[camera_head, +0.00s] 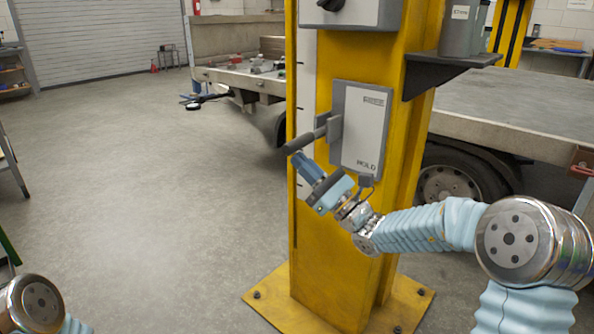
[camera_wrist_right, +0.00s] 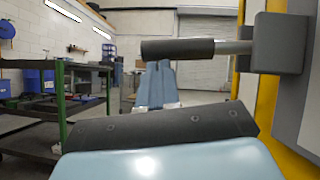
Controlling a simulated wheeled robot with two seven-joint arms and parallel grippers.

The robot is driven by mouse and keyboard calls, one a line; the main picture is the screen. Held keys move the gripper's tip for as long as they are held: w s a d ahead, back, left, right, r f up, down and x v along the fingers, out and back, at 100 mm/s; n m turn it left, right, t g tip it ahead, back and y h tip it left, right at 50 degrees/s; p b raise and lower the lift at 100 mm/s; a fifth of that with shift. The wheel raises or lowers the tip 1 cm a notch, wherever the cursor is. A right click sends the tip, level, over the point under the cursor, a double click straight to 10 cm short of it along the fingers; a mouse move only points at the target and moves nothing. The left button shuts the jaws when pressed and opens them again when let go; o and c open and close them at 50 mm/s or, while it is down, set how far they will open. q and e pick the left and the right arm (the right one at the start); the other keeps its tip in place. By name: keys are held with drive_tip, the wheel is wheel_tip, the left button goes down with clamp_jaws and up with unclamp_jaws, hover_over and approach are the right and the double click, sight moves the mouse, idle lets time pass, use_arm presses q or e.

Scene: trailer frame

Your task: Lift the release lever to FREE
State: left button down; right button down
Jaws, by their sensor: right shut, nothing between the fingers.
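The release lever (camera_head: 305,140) has a black grip and juts out to the left from a grey box (camera_head: 362,130) on a yellow post. Its bracket (camera_head: 334,128) is on the box's left edge. HOLD is printed low on the box; the upper label is too small to read surely. My right gripper (camera_head: 302,164) is shut and empty, its blue fingers just below the grip; I cannot tell if they touch. In the right wrist view the lever grip (camera_wrist_right: 178,48) lies across, just above the fingertips (camera_wrist_right: 156,72). My left gripper is out of view.
The yellow post (camera_head: 330,255) stands on a bolted base plate. A dark shelf (camera_head: 450,70) with grey containers juts out to the right of the box. A flatbed trailer (camera_head: 520,105) stands behind. The floor (camera_head: 160,190) to the left is clear.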

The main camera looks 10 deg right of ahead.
sight(300, 148)
drive_tip(key=r, duration=0.3)
drive_tip(key=a+r+p, duration=0.1)
drive_tip(key=shift+s+r, duration=0.15)
drive_tip(key=shift+s, duration=0.15)
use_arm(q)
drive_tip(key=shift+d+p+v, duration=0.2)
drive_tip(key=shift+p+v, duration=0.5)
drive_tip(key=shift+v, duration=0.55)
use_arm(e)
drive_tip(key=shift+w+d+r, duration=0.1)
drive_tip(key=shift+d+r, duration=0.05)
drive_tip(key=shift+r, duration=0.85)
drive_tip(key=shift+w+d+r, duration=0.1)
drive_tip(key=shift+d+r, duration=0.05)
drive_tip(key=shift+r, duration=0.85)
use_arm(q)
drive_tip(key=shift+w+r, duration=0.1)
use_arm(e)
drive_tip(key=shift+r, duration=0.2)
